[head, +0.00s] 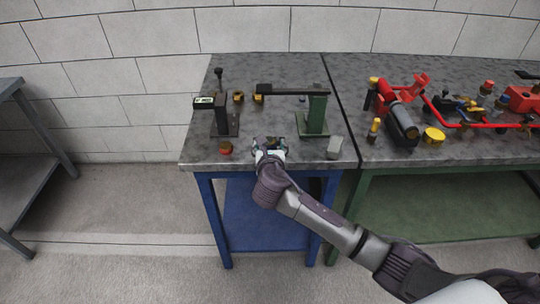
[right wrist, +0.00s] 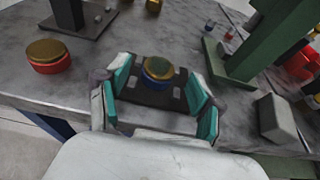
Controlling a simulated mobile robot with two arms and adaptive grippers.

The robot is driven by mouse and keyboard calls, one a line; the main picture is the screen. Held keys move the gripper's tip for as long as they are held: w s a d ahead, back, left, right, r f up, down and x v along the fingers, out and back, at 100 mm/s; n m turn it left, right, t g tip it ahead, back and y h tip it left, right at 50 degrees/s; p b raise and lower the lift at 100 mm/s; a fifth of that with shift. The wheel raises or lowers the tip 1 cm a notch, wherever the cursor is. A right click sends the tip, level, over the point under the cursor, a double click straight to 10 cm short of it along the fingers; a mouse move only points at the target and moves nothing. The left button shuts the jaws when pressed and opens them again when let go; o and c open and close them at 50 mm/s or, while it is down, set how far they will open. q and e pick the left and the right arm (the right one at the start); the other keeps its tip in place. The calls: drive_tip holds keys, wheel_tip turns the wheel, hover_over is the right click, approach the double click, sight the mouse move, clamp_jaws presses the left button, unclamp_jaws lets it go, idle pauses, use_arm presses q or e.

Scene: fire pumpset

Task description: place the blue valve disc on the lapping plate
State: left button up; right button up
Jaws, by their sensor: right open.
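The blue valve disc (right wrist: 157,71), with a brass-coloured top and blue rim, sits on a dark flat plate (right wrist: 150,97) that looks like the lapping plate. My right gripper (right wrist: 158,80) is open, its teal-padded fingers on either side of the disc and apart from it. In the head view my right gripper (head: 269,147) is at the front edge of the grey bench and largely covers the plate and disc. A similar disc with a red rim (right wrist: 49,56) lies to the left on the bench; it also shows in the head view (head: 226,148). My left gripper is not in view.
A black stand with a display (head: 222,112) is behind left. A green press frame (head: 316,112) is behind right. A grey block (head: 334,147) lies right of my gripper. Small brass parts (head: 239,97) stand further back. The right-hand bench holds red pipework (head: 465,124).

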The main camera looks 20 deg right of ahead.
drive_tip(key=v, duration=0.9)
drive_tip(key=s+d+f+m+g, duration=0.1)
drive_tip(key=f+m+g, duration=0.1)
drive_tip(key=f, duration=0.5)
drive_tip(key=s+d+f+m+g+y, duration=0.1)
drive_tip(key=f+m, duration=0.2)
drive_tip(key=f, duration=0.5)
drive_tip(key=s+d+f+m+g, duration=0.1)
drive_tip(key=s+f+m+g, duration=0.1)
drive_tip(key=f, duration=0.5)
drive_tip(key=s+d+f+m+g+y, duration=0.1)
drive_tip(key=s+f+m, duration=0.2)
drive_tip(key=s+f, duration=0.3)
drive_tip(key=s+d+f+m+g, duration=0.1)
drive_tip(key=s+f+m+g, duration=0.2)
drive_tip(key=f, duration=0.6)
drive_tip(key=s+f+m+g, duration=0.1)
drive_tip(key=s+f+m, duration=0.4)
drive_tip(key=s, duration=0.7)
drive_tip(key=s+d+f+m+g+y, duration=0.1)
drive_tip(key=s+f+m, duration=0.5)
drive_tip(key=s, duration=0.6)
drive_tip(key=s+d+f+m+g+y, duration=0.1)
drive_tip(key=s+f+m, duration=0.5)
drive_tip(key=s, duration=0.6)
drive_tip(key=shift+f+g, duration=0.3)
drive_tip(key=shift+g, duration=0.2)
